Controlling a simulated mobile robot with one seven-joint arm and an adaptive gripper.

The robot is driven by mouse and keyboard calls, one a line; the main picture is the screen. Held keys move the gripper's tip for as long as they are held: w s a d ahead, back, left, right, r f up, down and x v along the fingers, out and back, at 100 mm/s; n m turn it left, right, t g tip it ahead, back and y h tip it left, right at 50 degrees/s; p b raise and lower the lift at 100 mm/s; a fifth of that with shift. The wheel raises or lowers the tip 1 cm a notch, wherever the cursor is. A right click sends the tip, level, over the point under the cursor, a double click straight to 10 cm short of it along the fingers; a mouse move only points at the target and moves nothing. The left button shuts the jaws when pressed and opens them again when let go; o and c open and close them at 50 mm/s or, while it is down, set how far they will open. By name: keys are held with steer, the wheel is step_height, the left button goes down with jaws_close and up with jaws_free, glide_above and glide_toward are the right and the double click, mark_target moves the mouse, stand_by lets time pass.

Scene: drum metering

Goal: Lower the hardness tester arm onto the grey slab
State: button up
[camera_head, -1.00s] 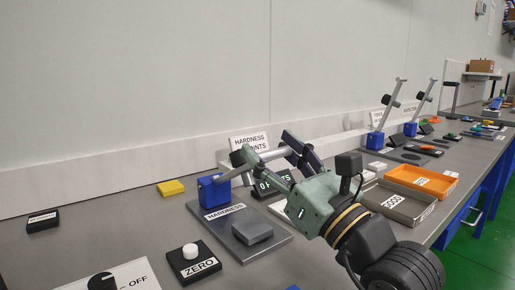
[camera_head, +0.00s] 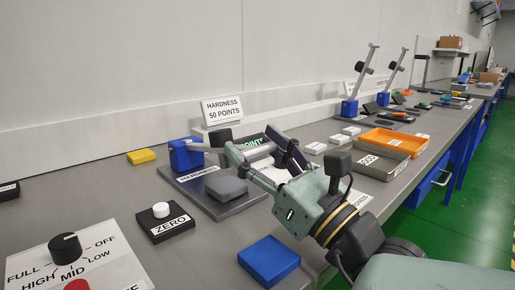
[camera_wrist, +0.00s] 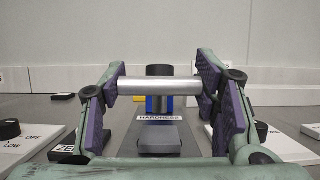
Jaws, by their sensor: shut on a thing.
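The hardness tester has a blue post (camera_head: 185,156) on a dark plate labelled HARDNESS. Its silver arm (camera_head: 200,147) runs from the post towards my gripper (camera_head: 268,150) and looks near level, above the slab. A black block (camera_head: 222,137) sits on the arm. The grey slab (camera_head: 226,189) lies flat on the plate, below the arm and apart from it. My gripper is shut on a silver bar (camera_wrist: 160,86) of the arm, which spans between both purple pads in the wrist view. The slab also shows below the bar there (camera_wrist: 160,140). The arm's underside is partly hidden.
A ZERO button (camera_head: 161,210), a dial panel (camera_head: 75,265) and a blue block (camera_head: 269,262) stand in front. An orange tray (camera_head: 392,142) and two similar testers stand to the right.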

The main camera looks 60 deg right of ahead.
steer(key=shift+f, duration=0.1)
steer(key=o, duration=1.7)
steer(key=shift+v, duration=3.7)
